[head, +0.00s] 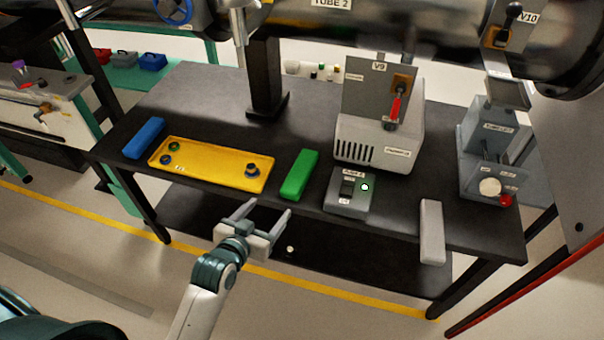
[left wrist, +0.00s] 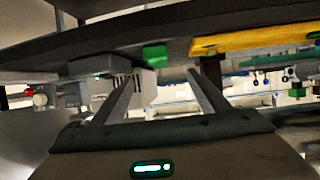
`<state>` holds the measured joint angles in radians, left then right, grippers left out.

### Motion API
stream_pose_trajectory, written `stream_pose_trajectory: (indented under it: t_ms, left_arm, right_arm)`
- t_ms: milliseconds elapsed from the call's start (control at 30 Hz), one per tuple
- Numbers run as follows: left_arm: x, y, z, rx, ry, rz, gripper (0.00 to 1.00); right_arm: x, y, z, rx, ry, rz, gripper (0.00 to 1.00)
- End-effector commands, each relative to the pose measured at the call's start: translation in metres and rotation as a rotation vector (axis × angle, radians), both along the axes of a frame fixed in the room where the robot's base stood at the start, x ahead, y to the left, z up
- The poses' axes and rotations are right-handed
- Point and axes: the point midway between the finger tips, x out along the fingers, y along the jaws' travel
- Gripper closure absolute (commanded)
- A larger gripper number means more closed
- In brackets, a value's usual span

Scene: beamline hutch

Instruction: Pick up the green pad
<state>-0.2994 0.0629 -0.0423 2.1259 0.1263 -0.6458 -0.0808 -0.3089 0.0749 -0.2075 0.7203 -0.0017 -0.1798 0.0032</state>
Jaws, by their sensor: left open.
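The green pad (head: 299,175) lies flat on the black table near its front edge, between the yellow tray and the small grey switch box. My left gripper (head: 270,208) is open and empty, in front of the table edge and short of the pad in the head view. In the left wrist view the picture is turned over, and the green pad (left wrist: 155,54) shows at the table edge beyond the spread fingers (left wrist: 162,73). There is a gap between the fingers and the pad. My right gripper is not in view.
The yellow tray (head: 205,176) with several knobs lies left of the pad, and a blue pad (head: 144,138) lies farther left. The switch box (head: 347,205), a grey cabinet (head: 376,153) and a white pad (head: 432,231) are to the right. A dark post (head: 265,80) stands behind.

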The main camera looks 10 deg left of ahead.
Motion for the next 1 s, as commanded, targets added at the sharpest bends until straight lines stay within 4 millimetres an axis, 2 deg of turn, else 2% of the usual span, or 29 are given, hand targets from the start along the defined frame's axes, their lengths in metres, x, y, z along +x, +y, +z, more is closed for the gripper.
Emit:
stream_pose_trajectory:
  t_ms: [267,667,867,1000]
  left_arm:
    - [0.009,-0.001,-0.003,-0.001,0.001,0.000,0.31]
    - [0.068,-0.009,-0.026,-0.001,0.002,-0.001,0.31]
    - [0.096,-0.013,-0.038,-0.001,0.001,-0.001,0.31]
    - [0.108,-0.015,-0.044,-0.001,0.002,-0.001,0.31]
  right_arm:
    - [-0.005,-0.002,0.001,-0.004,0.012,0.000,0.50]
    - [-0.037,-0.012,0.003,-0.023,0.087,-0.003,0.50]
    - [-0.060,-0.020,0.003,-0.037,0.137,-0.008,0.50]
    - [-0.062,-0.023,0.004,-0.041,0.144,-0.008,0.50]
